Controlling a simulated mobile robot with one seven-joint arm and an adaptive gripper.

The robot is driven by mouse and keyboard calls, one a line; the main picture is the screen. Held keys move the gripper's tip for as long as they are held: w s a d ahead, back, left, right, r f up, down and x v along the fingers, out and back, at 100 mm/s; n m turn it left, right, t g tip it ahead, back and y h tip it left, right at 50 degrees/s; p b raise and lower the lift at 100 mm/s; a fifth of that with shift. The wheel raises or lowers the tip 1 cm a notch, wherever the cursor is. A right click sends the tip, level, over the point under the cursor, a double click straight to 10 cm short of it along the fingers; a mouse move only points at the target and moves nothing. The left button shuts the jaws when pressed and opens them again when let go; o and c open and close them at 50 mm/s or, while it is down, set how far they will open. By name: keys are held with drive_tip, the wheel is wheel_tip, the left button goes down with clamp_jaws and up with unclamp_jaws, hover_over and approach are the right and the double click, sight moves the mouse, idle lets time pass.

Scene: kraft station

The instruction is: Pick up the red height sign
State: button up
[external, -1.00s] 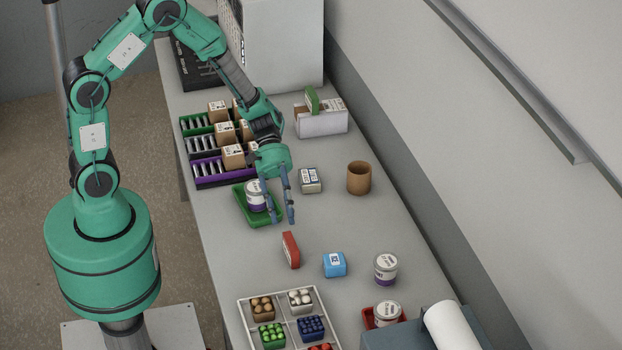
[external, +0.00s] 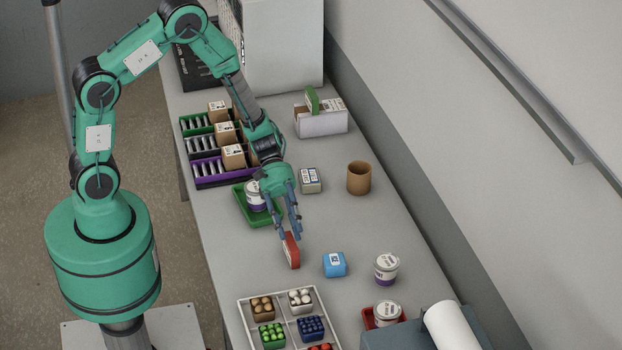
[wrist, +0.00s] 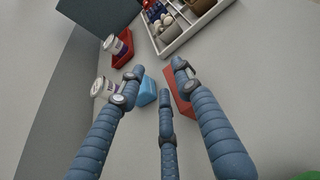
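The red height sign (external: 291,252) stands on the grey table, left of a blue block (external: 335,264). My gripper (external: 289,229) is open with its fingers spread, just above and at the top of the sign. In the wrist view, the red sign (wrist: 180,100) shows partly behind the right finger of my gripper (wrist: 160,85). The blue block (wrist: 148,90) shows between the left and middle fingers. I cannot tell whether a finger touches the sign.
A compartment tray (external: 241,318) of small coloured goods stands in front. A white jar (external: 386,267) is at right, and a red tray (external: 369,317) holds another jar. A green tray (external: 241,207) with a jar sits behind my gripper. A brown cup (external: 359,178) stands further back.

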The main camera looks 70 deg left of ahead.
sight(289, 233)
drive_tip(key=shift+f, duration=0.45)
drive_tip(key=shift+f, duration=0.6)
wheel_tip(289, 233, down, 2)
drive_tip(key=shift+f+b, duration=0.1)
drive_tip(key=shift+b, duration=0.35)
drive_tip(key=shift+b+x, duration=0.3)
drive_tip(key=shift+x, duration=0.65)
drive_tip(key=shift+d+f, duration=0.25)
drive_tip(key=shift+d, duration=0.3)
drive_tip(key=c, duration=0.8)
